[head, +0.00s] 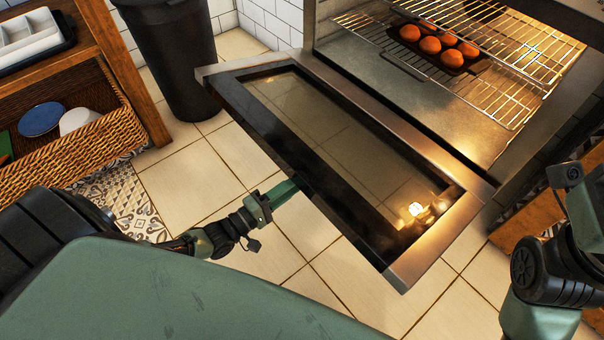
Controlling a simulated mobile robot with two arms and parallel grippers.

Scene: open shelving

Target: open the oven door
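The oven door (440,262) hangs open, folded down in front of the oven (400,75), with its dark glass panel facing up. It looks close to level. The lit oven cavity is exposed. My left gripper (288,192) is at the front edge of the door, near its middle. Its green fingers overlap the edge in the picture; whether they touch or grip it I cannot tell. The door's handle is hidden from this angle. My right arm shows at the right edge, but its gripper is not visible.
Wire racks (510,100) and a dark tray of round orange-brown items are inside the oven. A dark bin (178,60) stands beyond the door's left end. A wooden shelf with a wicker basket (85,145) is at left. Tiled floor (185,175) lies clear between them.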

